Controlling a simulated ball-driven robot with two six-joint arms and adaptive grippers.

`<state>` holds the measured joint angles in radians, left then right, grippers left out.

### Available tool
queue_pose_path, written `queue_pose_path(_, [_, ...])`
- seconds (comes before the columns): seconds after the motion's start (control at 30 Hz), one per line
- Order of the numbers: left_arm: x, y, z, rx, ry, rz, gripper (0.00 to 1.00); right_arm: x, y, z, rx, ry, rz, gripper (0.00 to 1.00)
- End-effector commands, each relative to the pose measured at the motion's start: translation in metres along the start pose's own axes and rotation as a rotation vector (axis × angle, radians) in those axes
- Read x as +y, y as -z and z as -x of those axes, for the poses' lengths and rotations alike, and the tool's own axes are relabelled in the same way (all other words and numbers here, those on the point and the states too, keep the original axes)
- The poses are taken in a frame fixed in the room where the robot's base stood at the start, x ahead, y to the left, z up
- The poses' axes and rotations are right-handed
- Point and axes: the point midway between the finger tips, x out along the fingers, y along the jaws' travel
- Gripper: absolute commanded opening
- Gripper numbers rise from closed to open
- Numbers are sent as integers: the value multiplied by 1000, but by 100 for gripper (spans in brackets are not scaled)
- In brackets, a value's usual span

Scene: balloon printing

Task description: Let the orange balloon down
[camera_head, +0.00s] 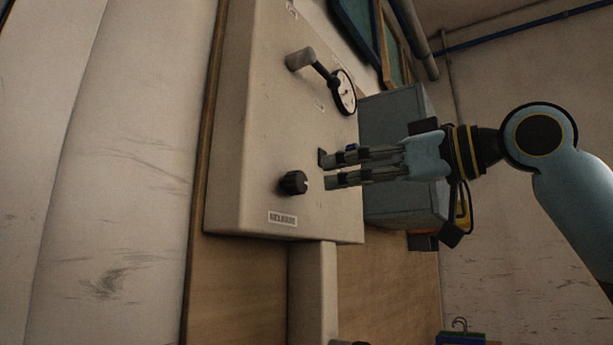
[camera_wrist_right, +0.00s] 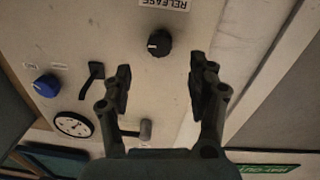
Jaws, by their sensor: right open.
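I see no orange balloon in either view. A pale control panel (camera_head: 255,120) carries a black knob (camera_head: 293,183) with a small label below it. In the right wrist view the black knob (camera_wrist_right: 159,43) lies beyond the fingertips, beside a label reading RELEASE (camera_wrist_right: 165,4). My right gripper (camera_head: 327,170) is open and empty, its fingers pointing at the panel just right of the knob. It also shows in the right wrist view (camera_wrist_right: 161,68), with the knob seen between its fingers but not gripped. My left gripper is not in view.
The panel also has a grey-handled lever (camera_head: 300,59), a round gauge (camera_head: 344,92), a small black switch lever (camera_wrist_right: 90,79) and a blue knob (camera_wrist_right: 47,85). A grey box (camera_head: 392,112) stands behind my right gripper. A green sign (camera_wrist_right: 263,169) shows at the lower right of the wrist view.

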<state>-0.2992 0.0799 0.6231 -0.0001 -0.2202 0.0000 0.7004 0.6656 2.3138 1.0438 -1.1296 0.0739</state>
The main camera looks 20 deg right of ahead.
Motion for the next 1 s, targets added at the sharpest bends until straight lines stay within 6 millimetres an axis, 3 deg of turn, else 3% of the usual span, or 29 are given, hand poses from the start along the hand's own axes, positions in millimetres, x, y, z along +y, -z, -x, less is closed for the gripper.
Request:
queue_pose_path(0.5, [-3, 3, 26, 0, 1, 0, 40, 1, 1, -70, 1, 0, -4, 59])
queue_pose_path(0.93, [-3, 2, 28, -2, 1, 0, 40, 1, -1, -80, -1, -2, 0, 59])
queue_pose_path(1.0, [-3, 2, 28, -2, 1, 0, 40, 1, -1, -80, -1, -2, 0, 52])
